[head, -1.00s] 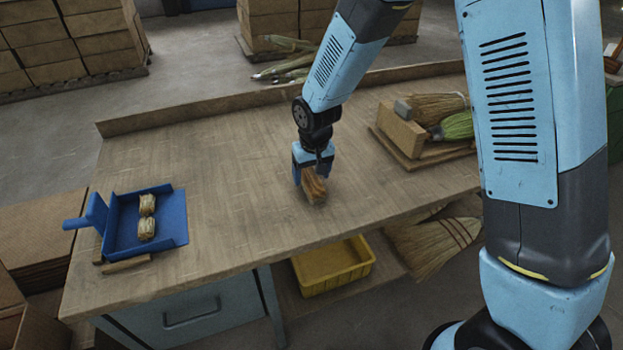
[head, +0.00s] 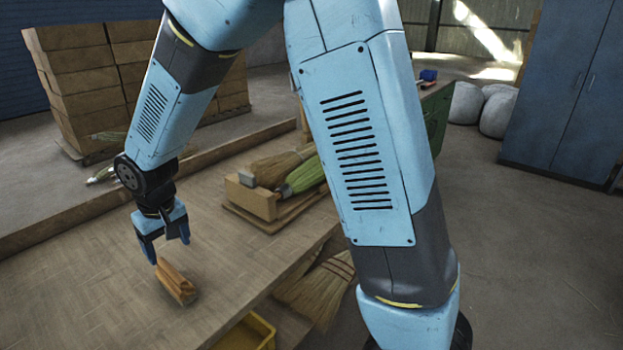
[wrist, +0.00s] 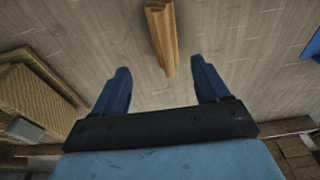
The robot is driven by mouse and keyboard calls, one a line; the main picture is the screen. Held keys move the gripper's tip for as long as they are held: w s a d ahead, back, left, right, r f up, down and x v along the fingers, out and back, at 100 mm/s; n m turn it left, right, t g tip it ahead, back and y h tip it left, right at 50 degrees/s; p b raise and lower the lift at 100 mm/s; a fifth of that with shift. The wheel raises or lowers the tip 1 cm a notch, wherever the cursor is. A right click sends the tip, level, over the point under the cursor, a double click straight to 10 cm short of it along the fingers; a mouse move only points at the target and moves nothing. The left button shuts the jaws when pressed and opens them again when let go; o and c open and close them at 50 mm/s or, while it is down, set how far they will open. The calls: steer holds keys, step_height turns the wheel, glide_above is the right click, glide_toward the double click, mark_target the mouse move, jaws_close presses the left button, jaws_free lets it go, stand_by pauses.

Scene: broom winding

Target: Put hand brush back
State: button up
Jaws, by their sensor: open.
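The hand brush (head: 176,281) lies on the wooden workbench (head: 110,265), with its wooden back uppermost; its bristles cannot be made out. In the wrist view the brush (wrist: 162,38) lies just beyond the fingertips, roughly in line with the gap between them. My gripper (head: 167,244) is open and empty, pointing down a little above and behind the brush. Its two blue fingers are spread apart in the wrist view (wrist: 160,78) and do not touch the brush.
A wooden block (head: 250,198) with a straw broom (head: 281,166) and a green broom (head: 303,176) sits on a board farther right. A yellow bin (head: 246,333) and a larger broom head (head: 315,290) are below the bench edge. A blue object (wrist: 312,45) shows at the wrist view's right edge.

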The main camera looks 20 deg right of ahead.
steer(key=s+d+r+m+t, duration=0.1)
steer(key=d+r, duration=0.6)
steer(key=d, duration=0.2)
steer(key=s+d+r+m+t, duration=0.1)
steer(key=d+r+m, duration=0.1)
steer(key=d+r, duration=0.65)
steer(key=s+d+r+m+t, duration=0.1)
steer(key=s+d+r, duration=0.1)
steer(key=s+d, duration=0.5)
steer(key=s+d+r+m+t, duration=0.1)
steer(key=s+d+r+m, duration=0.1)
steer(key=s+d, duration=0.6)
steer(key=shift+d+r+h, duration=0.4)
steer(key=shift+d+r, duration=0.25)
steer(key=shift+s, duration=0.1)
